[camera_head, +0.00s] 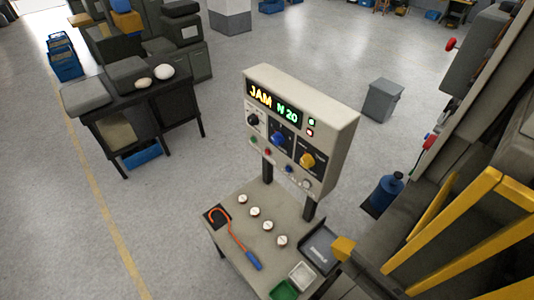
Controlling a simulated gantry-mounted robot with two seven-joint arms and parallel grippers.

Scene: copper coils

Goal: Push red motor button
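A beige control panel (340,128) stands on dark posts at the back of a small table, its display reading "JAM N 20". A small red button (268,152) sits low on its face, to the right of a green button (254,140). The labels are too small to read, so I cannot tell which control is marked motor. Neither of my grippers shows in the head view.
The table (236,200) carries several white round pieces, an orange hook with a blue handle (253,261), a dark tray (318,247), a white bin (301,276) and a green bin (284,291). A yellow-framed machine (445,228) stands close on the right.

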